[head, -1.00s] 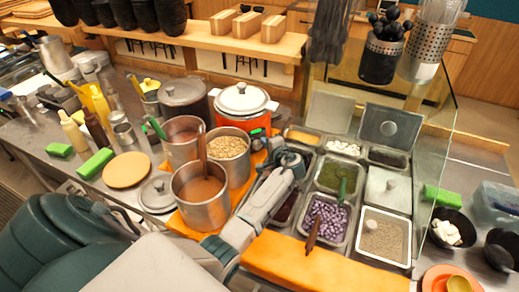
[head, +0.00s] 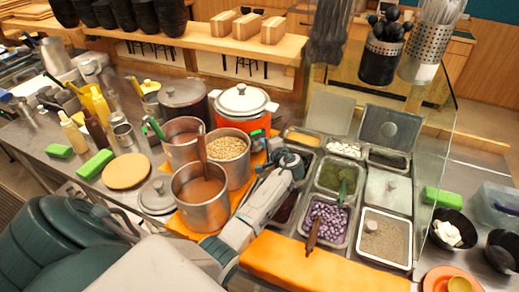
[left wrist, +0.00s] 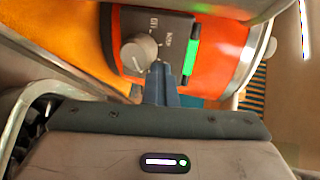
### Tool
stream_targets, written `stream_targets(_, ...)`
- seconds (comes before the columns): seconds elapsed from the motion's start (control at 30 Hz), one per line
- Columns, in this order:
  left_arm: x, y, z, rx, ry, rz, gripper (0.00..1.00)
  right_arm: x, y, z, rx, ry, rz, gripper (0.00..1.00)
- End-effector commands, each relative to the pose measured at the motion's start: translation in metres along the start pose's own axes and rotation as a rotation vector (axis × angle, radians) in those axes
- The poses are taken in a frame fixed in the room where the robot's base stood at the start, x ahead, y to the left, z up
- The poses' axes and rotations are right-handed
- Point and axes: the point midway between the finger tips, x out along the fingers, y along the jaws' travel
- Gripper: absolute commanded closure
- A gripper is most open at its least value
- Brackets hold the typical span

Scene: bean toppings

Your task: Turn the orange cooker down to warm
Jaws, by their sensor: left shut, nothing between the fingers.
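The orange cooker (head: 261,122) with a white lid stands at the back of the counter, behind the pot of beans. In the left wrist view its orange wall (left wrist: 222,45) fills the top, with a dark control panel, a grey round knob (left wrist: 139,53) and a lit green strip (left wrist: 190,56). Small lettering is beside the knob; its setting is hard to read. My left gripper (head: 277,149) is close in front of the cooker. In the left wrist view its fingertips (left wrist: 158,68) are shut and empty, just beside the knob; whether they touch it is unclear. My right gripper is not in view.
Steel pots of brown liquid (head: 201,190) and beans (head: 228,146) stand left of my left arm. Topping trays (head: 327,220) lie to its right, behind an orange board (head: 322,262). A glass guard (head: 436,150) stands at the right.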

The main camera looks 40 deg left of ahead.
Motion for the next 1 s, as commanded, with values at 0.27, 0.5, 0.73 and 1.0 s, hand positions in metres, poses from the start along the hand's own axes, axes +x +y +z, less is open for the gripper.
stream_targets(0.27,0.0,0.003,0.003,0.004,-0.002,0.005,1.0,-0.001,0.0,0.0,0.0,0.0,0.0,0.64)
stream_targets(0.5,-0.001,0.001,0.008,0.003,-0.002,0.005,1.0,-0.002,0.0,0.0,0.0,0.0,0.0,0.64)
stream_targets(0.73,-0.001,0.001,0.015,0.003,-0.002,0.006,1.0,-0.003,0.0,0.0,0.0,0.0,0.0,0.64)
stream_targets(1.0,0.0,0.002,0.023,0.003,-0.002,0.005,1.0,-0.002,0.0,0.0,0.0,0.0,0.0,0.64)
